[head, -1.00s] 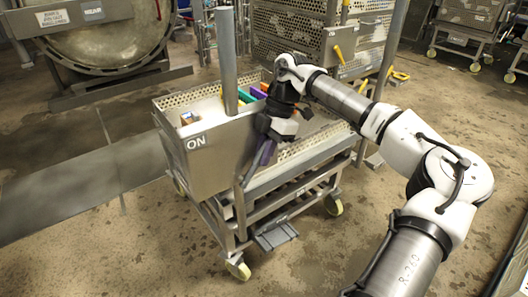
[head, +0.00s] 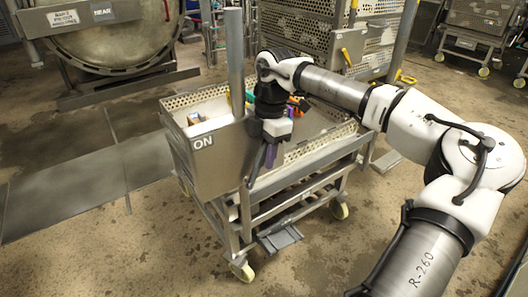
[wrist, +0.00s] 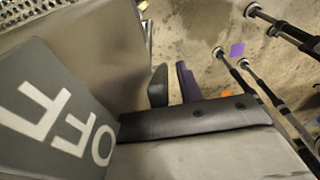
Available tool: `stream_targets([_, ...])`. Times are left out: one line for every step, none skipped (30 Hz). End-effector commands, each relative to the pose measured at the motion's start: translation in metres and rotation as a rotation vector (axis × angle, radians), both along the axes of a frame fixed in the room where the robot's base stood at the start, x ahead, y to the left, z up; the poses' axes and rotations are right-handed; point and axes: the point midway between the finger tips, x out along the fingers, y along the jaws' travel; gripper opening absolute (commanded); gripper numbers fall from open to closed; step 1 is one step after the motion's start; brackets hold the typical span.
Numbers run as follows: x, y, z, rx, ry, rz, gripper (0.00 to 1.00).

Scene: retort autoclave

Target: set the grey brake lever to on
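I cannot single out the grey brake lever with certainty. A grey upright post (head: 235,65) rises beside the cart's end panel (head: 212,168), which is marked ON. A grey pedal (head: 281,238) sits low on the cart. My gripper (head: 260,172) points down over the near long side of the cart, right of the ON panel. In the wrist view, my gripper's dark and purple fingers (wrist: 172,70) have a narrow gap with nothing seen between them. A dark plate marked OFF (wrist: 60,110) fills the left, close to the gripper.
The perforated cart (head: 335,140) stands on casters and holds small coloured items and a box (head: 196,118). Behind it stand a round vessel door (head: 110,50) and a perforated crate (head: 300,45). The floor in front of the cart (head: 130,265) is clear.

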Motion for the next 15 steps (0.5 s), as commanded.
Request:
stream_targets([0.000,0.000,0.000,0.000,0.000,0.000,0.36])
stream_targets([0.000,0.000,0.000,0.000,0.000,0.000,0.36])
stream_targets([0.000,0.000,0.000,0.000,0.000,0.000,0.36])
stream_targets([0.000,0.000,0.000,0.000,0.000,0.000,0.36])
stream_targets([0.000,0.000,0.000,0.000,0.000,0.000,0.36])
stream_targets([0.000,0.000,0.002,0.000,0.000,0.000,0.36])
stream_targets([0.000,0.000,0.003,0.000,0.000,0.000,0.36])
stream_targets([0.001,-0.001,0.006,-0.001,-0.001,0.000,0.36])
stream_targets([0.001,-0.001,0.010,-0.001,-0.001,0.000,0.36])
stream_targets([0.001,-0.002,0.015,-0.002,-0.001,0.000,0.36])
stream_targets([0.002,-0.002,0.020,-0.002,-0.001,0.000,0.36])
stream_targets([0.002,-0.003,0.027,-0.001,-0.002,-0.001,0.36])
stream_targets([0.003,-0.004,0.034,-0.001,-0.003,-0.002,0.36])
stream_targets([0.004,-0.004,0.041,-0.002,-0.002,-0.002,0.36])
stream_targets([0.004,-0.005,0.050,-0.001,-0.003,-0.002,0.36])
